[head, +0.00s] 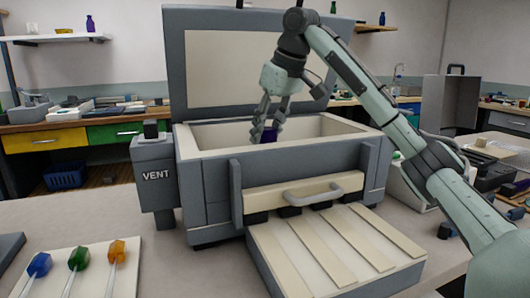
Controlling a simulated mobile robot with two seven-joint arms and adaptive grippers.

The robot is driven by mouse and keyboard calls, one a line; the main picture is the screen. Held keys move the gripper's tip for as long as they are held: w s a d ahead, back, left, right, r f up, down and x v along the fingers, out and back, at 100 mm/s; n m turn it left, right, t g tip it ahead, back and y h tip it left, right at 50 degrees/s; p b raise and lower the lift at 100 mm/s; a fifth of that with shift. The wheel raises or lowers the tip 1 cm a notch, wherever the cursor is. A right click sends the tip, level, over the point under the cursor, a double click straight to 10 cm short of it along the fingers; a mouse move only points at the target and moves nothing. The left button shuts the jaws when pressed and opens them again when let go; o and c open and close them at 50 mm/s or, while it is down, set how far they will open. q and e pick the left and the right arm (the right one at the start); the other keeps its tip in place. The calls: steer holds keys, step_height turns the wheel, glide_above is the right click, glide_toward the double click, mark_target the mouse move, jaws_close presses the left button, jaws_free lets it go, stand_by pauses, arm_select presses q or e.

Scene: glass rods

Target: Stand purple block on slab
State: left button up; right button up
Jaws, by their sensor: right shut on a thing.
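My right gripper (271,125) reaches down into the open grey kiln-like box from above, its arm coming in from the right. It is shut on the purple block (269,135), which shows as a small dark patch between the fingertips. The block's lower part is hidden behind the box's front wall. I cannot tell whether it touches anything below. The floor of the box and any slab on it are hidden. My left gripper is not in view.
The box (280,157) has its lid (245,65) raised behind the gripper. A vent unit (155,177) stands at its left. A cream-topped ramp (335,248) lies in front. A board (88,257) at front left holds blue, green and orange glass pieces on rods.

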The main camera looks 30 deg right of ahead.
steer(key=shift+w+f, duration=0.1)
steer(key=shift+f, duration=2.3)
steer(key=o, duration=1.2)
steer(key=shift+o, duration=0.2)
steer(key=v, duration=1.2)
